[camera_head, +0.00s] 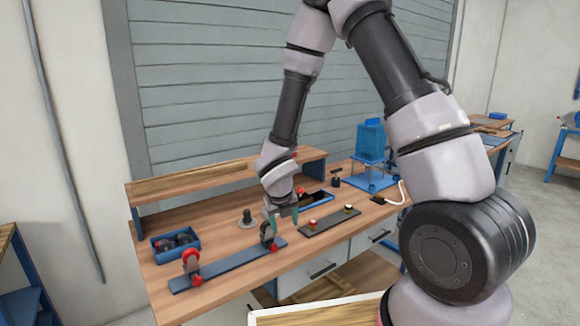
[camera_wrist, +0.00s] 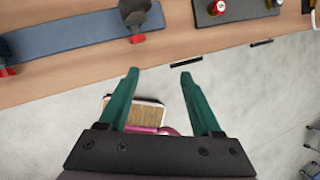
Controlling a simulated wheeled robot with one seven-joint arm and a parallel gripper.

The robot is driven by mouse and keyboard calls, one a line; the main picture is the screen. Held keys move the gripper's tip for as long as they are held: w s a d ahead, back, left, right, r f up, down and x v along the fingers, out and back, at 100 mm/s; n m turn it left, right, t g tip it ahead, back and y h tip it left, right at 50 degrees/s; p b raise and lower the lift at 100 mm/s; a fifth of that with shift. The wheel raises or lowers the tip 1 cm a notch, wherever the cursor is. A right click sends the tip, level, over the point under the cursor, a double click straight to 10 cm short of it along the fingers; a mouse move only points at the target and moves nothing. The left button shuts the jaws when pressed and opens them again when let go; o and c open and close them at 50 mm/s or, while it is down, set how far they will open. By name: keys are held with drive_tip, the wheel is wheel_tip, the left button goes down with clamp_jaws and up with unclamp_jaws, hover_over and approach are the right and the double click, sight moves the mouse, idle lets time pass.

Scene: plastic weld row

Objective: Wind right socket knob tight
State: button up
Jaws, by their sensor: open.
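A long dark blue-grey bar (camera_head: 228,267) lies along the bench front, with an upright socket near each end. The right socket (camera_head: 268,230) is dark, with a red knob (camera_head: 273,246) low at its front. In the wrist view the right socket (camera_wrist: 133,12) and its red knob (camera_wrist: 137,39) show at the top edge, beyond my fingertips. The left socket (camera_head: 191,266) also has red parts. My gripper (camera_wrist: 158,75) has teal fingers, spread apart and empty. In the head view my gripper (camera_head: 282,217) hangs close by the right socket; contact cannot be told there.
A blue bin (camera_head: 156,247) of dark parts stands at the left. A dark plate (camera_head: 318,226) with red and brass knobs lies right of the bar. Open floor (camera_wrist: 240,85) lies before the bench edge.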

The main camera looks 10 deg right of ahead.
wheel_tip(320, 180, up, 17)
drive_tip(key=w+d+m+t+y, duration=0.1)
drive_tip(key=w+d+m+y, duration=0.1)
drive_tip(key=m, duration=1.7)
drive_tip(key=shift+w+f+t+y, duration=0.15)
drive_tip(key=shift+t+y, duration=0.15)
drive_tip(key=shift+y, duration=0.4)
